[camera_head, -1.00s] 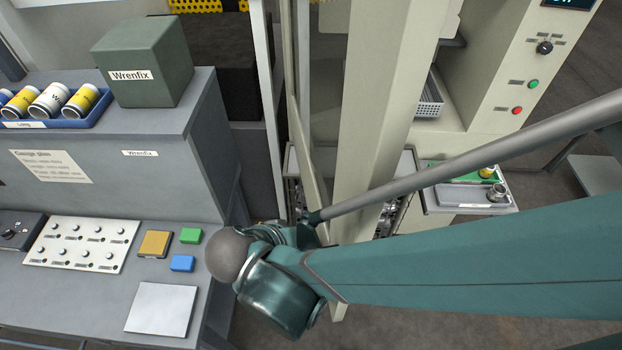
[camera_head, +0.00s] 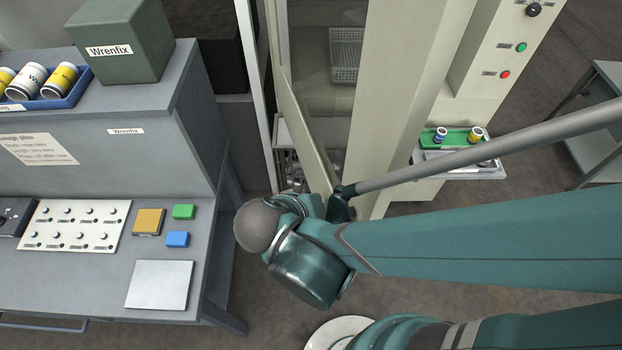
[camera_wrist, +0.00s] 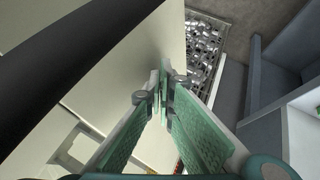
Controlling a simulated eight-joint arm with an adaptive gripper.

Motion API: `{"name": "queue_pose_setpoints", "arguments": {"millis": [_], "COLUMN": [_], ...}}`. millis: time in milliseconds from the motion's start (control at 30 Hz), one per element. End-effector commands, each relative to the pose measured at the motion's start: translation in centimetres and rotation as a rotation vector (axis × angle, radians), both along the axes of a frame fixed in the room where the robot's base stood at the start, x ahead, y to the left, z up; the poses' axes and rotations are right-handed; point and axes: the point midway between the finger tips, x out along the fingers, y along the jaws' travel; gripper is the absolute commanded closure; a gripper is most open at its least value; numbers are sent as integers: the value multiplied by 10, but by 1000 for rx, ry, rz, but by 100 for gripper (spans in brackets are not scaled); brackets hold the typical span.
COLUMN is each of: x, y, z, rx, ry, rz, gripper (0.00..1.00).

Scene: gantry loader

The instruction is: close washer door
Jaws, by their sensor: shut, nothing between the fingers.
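The washer (camera_head: 478,75) is a tall cream cabinet in the head view. A cream framed panel (camera_head: 297,125), which looks like its door, stands at an angle at the cabinet's left, apart from the wide cream upright (camera_head: 410,100). My arm crosses in front of its lower part, and my gripper is hidden there. In the wrist view my gripper (camera_wrist: 165,97) is shut and empty, its fingertips close to the edge of a cream panel (camera_wrist: 115,85). I cannot tell whether they touch it.
A wire basket (camera_head: 346,55) shows inside the cabinet. A grey bench at left holds a green box (camera_head: 122,45), a blue tray of cans (camera_head: 62,100) and buttons. A green tray (camera_head: 458,138) is at right. A metal tray of shiny parts (camera_wrist: 208,45) lies beyond my fingers.

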Motion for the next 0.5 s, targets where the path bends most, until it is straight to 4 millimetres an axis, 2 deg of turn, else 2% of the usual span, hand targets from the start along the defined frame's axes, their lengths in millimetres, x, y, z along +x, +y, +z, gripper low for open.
{"name": "queue_pose_setpoints", "arguments": {"millis": [500], "x": [11], "y": [-43], "z": [0], "rx": [0], "ry": [-1], "rz": [71], "gripper": [100]}}
